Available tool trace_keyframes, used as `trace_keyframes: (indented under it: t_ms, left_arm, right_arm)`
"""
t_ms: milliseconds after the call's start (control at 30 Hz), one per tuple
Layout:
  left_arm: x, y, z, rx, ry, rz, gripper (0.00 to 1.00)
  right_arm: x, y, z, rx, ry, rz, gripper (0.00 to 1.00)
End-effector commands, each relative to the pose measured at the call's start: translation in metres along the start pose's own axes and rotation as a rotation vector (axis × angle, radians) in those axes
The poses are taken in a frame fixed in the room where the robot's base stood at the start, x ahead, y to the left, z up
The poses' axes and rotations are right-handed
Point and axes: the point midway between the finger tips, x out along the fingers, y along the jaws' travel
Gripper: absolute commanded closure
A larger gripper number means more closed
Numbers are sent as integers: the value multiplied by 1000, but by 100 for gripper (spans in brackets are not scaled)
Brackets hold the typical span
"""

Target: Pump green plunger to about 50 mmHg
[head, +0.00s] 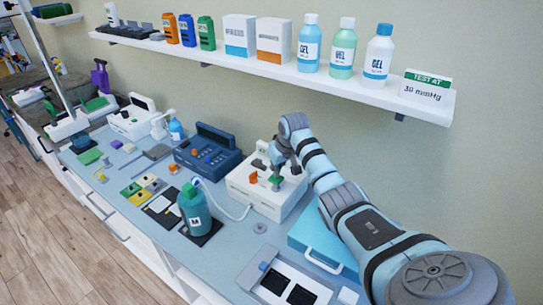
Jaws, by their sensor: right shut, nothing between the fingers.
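The white pump unit (262,198) stands on the blue counter, with an orange knob on its front. A green plunger (275,185) stands at its top, at the tip of my right gripper. My right gripper (277,173) points down over the plunger, its fingers shut with nothing between them. I cannot tell whether they touch the plunger. A pale tube (228,211) links the unit to the teal bottle (195,212) on a black pad. No pressure reading is legible. My left gripper is not in view.
A shelf (180,48) above holds several bottles and boxes, and a sign (428,85) that seems to read "TEST AT 30 mmHg". A dark blue unit (207,150) stands left of the pump unit. A light blue case (312,247) lies close under my right arm.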

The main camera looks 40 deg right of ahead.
Motion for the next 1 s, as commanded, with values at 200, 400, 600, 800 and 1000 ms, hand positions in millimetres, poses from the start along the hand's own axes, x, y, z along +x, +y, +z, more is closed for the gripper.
trace_keyframes:
  t_ms: [200, 400, 600, 800, 1000]
  left_arm:
    - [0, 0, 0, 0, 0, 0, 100]
    - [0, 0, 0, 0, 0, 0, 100]
    - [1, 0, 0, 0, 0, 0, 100]
    - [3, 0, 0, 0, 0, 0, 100]
    - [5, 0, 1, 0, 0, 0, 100]
  right_arm:
    - [0, 0, 0, 0, 1, 0, 100]
    - [0, 0, 0, 0, 2, 0, 100]
    - [2, 0, 0, 0, 2, 0, 100]
    - [6, 0, 2, 0, 1, 0, 100]
    - [11, 0, 4, 0, 1, 0, 100]
